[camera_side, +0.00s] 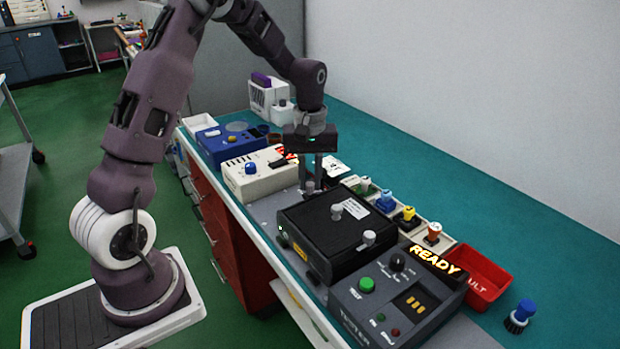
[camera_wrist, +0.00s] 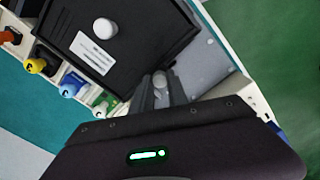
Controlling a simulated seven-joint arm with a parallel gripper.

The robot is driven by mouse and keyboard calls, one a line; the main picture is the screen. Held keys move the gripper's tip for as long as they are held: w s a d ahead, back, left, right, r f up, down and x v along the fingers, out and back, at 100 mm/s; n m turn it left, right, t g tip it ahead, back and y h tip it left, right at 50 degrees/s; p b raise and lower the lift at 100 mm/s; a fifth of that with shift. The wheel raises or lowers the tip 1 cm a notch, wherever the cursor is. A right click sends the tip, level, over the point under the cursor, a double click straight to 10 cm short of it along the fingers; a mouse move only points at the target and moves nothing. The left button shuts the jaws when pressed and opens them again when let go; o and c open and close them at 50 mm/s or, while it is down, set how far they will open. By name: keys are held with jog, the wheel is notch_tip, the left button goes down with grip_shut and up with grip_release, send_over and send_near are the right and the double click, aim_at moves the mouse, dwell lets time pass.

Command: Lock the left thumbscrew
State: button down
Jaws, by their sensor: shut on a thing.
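The black box (camera_side: 325,240) sits on a grey plate on the bench. It has a light grey knob on top (camera_side: 336,211) and another at its right end (camera_side: 369,237). The left thumbscrew (camera_side: 310,187) is a small grey knob at the box's left end; it also shows in the wrist view (camera_wrist: 160,77). My gripper (camera_side: 310,182) points down there, its two fingers shut on the left thumbscrew, one on each side. The fingers also show in the wrist view (camera_wrist: 162,90) and hide part of the knob. I cannot tell how far it is turned.
A dark tester (camera_side: 375,315) with a lit READY sign (camera_side: 435,260) stands right of the box. A white unit with a blue knob (camera_side: 260,182) is to the left. Coloured plugs (camera_side: 386,202) line the back, and a red bin (camera_side: 487,285) stands behind the tester.

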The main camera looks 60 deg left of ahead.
aim_at(310, 183)
jog(key=m, duration=1.3)
jog(key=shift+m, duration=0.7)
jog(key=c, duration=1.3)
grip_release()
notch_tip(310, 183, up, 7)
jog(key=shift+r, duration=0.1)
